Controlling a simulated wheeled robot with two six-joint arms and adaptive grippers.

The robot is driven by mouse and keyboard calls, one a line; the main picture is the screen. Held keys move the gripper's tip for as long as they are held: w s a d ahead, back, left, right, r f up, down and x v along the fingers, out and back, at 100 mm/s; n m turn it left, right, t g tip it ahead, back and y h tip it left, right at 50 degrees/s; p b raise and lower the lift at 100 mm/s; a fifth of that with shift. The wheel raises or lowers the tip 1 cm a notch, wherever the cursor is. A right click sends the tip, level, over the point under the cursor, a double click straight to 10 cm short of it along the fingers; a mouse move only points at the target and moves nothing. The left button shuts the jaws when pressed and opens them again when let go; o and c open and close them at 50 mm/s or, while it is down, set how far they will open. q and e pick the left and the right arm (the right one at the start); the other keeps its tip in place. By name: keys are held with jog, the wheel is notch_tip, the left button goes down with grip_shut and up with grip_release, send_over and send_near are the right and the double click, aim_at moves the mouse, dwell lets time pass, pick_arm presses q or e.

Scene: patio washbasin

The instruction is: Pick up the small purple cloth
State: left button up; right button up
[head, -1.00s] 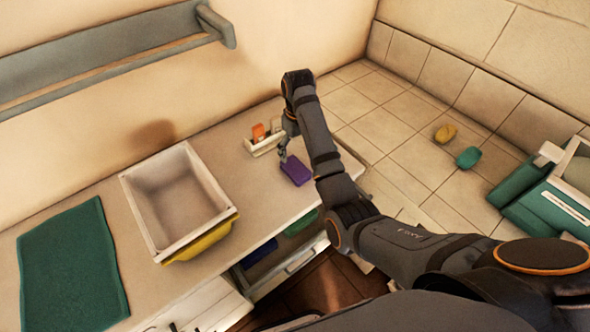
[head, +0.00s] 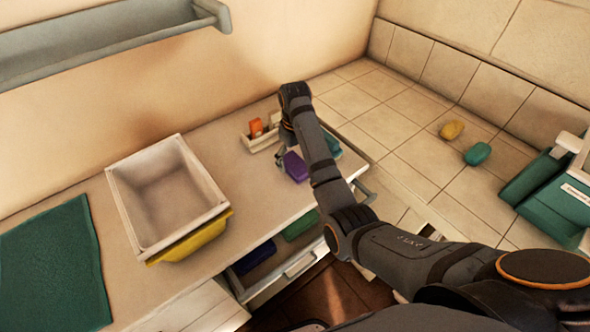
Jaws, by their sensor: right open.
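The small purple cloth (head: 296,168) lies on the counter (head: 233,147), in front of the small white caddy. My right gripper (head: 281,160) is open, pointing down at the cloth's left edge. Part of the gripper is hidden behind my wrist and is small in view, so I cannot tell whether it touches the cloth. My left gripper is not in view.
The caddy (head: 262,143) holds an orange item (head: 256,128). A teal item (head: 332,146) shows partly behind my forearm. A white basin (head: 168,196) with a yellow item (head: 192,243) beneath it and a green mat (head: 52,268) stand left. An open drawer (head: 300,265) holds folded cloths.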

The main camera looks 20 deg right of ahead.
aim_at(295, 163)
jog(key=shift+w+f, duration=0.1)
jog(key=shift+f, duration=0.7)
jog(key=c, duration=1.1)
notch_tip(295, 163, up, 6)
jog(key=shift+f+p, duration=0.1)
jog(key=shift+p, duration=0.55)
jog(key=shift+c, duration=0.2)
notch_tip(295, 163, up, 4)
jog(key=p, duration=0.4)
